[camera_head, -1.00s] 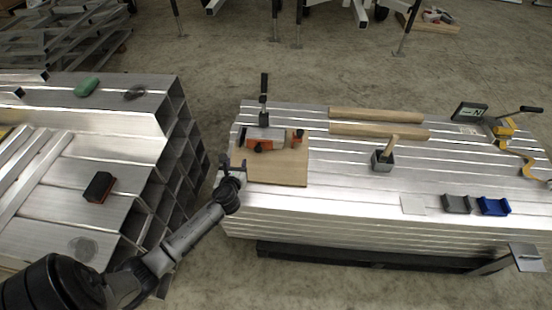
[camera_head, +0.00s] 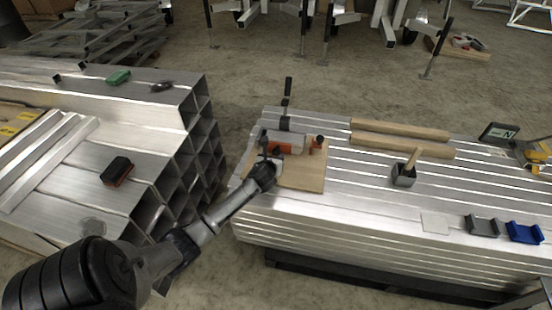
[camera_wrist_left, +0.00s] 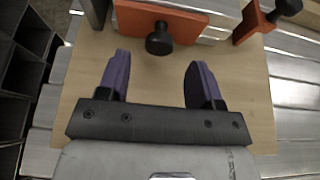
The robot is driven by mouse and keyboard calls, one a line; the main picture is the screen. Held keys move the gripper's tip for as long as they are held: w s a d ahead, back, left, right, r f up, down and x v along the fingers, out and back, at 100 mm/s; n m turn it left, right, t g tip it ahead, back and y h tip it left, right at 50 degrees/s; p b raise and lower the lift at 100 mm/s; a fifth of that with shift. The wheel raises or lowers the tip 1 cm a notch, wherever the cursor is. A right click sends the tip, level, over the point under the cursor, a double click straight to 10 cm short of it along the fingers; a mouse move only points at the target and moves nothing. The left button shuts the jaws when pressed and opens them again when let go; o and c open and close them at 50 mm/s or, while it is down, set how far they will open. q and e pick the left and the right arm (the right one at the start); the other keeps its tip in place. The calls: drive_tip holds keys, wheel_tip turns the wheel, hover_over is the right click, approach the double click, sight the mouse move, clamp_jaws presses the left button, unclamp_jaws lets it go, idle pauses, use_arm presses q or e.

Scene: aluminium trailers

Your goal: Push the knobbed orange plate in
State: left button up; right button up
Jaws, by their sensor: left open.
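The knobbed orange plate (camera_wrist_left: 178,20) is at the top of the left wrist view, with its round black knob (camera_wrist_left: 160,40) facing my gripper. In the head view the plate (camera_head: 283,150) is on the near side of the metal device on a wooden board (camera_head: 308,178), partly hidden by my gripper. My left gripper (camera_wrist_left: 158,75) is open over the board, its purple fingers spread either side of the knob's line. The knob is beyond the fingertips, with a visible gap and nothing between them. The left gripper (camera_head: 268,165) also shows in the head view.
A second orange piece with a black knob (camera_wrist_left: 262,22) is to the right. A black upright clamp (camera_head: 287,95) stands behind the device. The board's near part is clear.

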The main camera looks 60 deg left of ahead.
sight(276, 153)
use_arm(q)
drive_tip(key=b+x, duration=0.1)
drive_tip(key=x, duration=0.2)
drive_tip(key=shift+s, duration=0.15)
drive_tip(key=shift+b+x, duration=0.6)
drive_tip(key=shift+x, duration=0.2)
use_arm(e)
wheel_tip(276, 153, down, 3)
drive_tip(key=shift+d+f, duration=0.1)
use_arm(q)
drive_tip(key=shift+a, duration=0.1)
drive_tip(key=shift+c, duration=0.3)
clamp_jaws()
drive_tip(key=shift+r+p, duration=0.2)
drive_tip(key=shift+p, duration=0.5)
drive_tip(key=shift+f+p, duration=0.15)
drive_tip(key=shift+p, duration=0.35)
drive_tip(key=shift+f, duration=0.2)
use_arm(e)
drive_tip(key=shift+w+v, duration=0.2)
drive_tip(key=shift+v, duration=1)
